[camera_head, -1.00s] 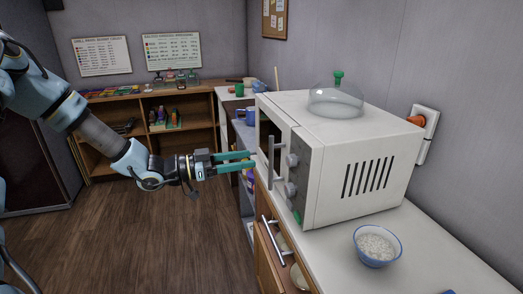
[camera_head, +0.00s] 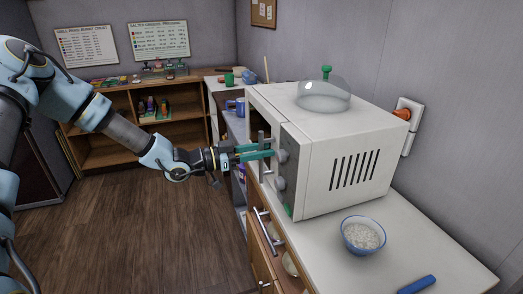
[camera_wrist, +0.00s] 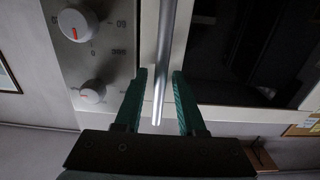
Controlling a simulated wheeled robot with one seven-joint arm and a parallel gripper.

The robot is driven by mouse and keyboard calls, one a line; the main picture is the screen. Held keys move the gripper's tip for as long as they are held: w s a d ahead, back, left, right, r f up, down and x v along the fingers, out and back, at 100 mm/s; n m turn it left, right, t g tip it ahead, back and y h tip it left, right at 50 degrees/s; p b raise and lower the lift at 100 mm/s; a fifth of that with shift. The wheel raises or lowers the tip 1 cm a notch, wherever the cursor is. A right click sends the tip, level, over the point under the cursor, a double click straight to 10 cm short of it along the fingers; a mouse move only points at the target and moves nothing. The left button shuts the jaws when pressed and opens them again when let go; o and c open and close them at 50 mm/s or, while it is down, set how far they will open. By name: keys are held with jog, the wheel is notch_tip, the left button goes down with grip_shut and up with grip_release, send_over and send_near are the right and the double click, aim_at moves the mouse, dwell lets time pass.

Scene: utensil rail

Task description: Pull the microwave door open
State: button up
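The white microwave (camera_head: 345,160) stands on the counter with its front facing left. Its door, with a dark window (camera_wrist: 245,45), appears shut. The upright metal door handle (camera_wrist: 164,70) shows in the wrist view between the two green fingers of my gripper (camera_wrist: 158,95). The fingers are apart, with a gap on each side of the bar. In the head view my gripper (camera_head: 258,151) is level at the handle (camera_head: 261,158), which is partly covered by the fingers. Two control knobs (camera_wrist: 78,23) sit beside the door.
A bowl of rice (camera_head: 363,235) and a blue object (camera_head: 417,285) lie on the counter (camera_head: 400,255). A clear dome lid (camera_head: 323,97) is on top of the microwave. Cabinet handles (camera_head: 267,232) stick out below. The wooden floor (camera_head: 150,230) to the left is clear.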

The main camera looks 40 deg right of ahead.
grip_shut()
dwell(1.1)
